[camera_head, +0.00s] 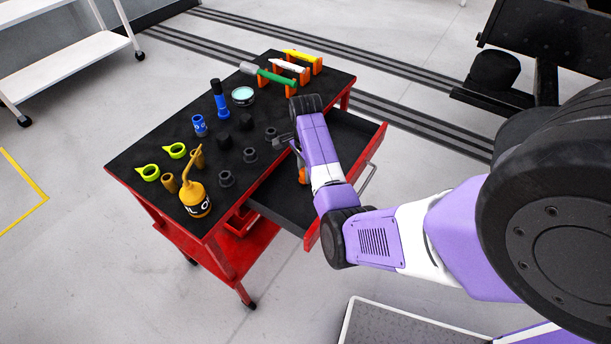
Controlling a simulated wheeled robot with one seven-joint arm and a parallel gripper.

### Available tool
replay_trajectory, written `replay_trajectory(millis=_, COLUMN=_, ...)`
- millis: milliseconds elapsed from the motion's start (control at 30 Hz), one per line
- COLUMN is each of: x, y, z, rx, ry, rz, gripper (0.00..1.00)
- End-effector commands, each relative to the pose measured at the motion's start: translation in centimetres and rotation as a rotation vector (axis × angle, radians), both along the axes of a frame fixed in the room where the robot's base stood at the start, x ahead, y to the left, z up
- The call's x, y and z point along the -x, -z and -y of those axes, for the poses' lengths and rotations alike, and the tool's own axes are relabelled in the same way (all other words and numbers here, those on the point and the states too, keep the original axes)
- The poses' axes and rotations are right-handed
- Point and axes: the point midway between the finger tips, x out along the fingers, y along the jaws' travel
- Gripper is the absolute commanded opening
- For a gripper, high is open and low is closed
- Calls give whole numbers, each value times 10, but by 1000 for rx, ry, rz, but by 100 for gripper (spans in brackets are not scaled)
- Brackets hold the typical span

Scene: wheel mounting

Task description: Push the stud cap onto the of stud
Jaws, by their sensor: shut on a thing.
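My gripper (283,141) shows only in part, as small grey shapes at the table's right edge, above the open drawer. My purple and white arm hides most of it. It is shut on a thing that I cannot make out. A small orange piece (303,173) shows just below, partly behind my arm; I cannot tell whether it is held or lies in the drawer. Dark grey flanged, cap-like pieces stand on the table: one near the front (226,179), one behind it (250,155), and one close to my gripper (270,133). No stud can be made out.
The red cart's black top (142,133) also bears a yellow oil can (194,190), lime rings (148,172), blue tools (220,101), a round tin (243,96) and racked coloured tools (276,76). The drawer (275,203) juts out right. Dark machinery (548,50) stands upper right.

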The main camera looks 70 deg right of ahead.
Motion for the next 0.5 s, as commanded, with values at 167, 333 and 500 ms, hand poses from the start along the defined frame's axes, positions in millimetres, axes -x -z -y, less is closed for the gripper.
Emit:
replay_trajectory(millis=167, x=-1, y=-43, z=1, rx=6, ry=1, rz=4, gripper=0)
replay_trajectory(millis=333, x=-2, y=-93, z=1, rx=6, ry=0, rz=6, gripper=0)
replay_trajectory(millis=500, x=-1, y=-140, z=-1, rx=-1, ry=-2, rz=1, gripper=0)
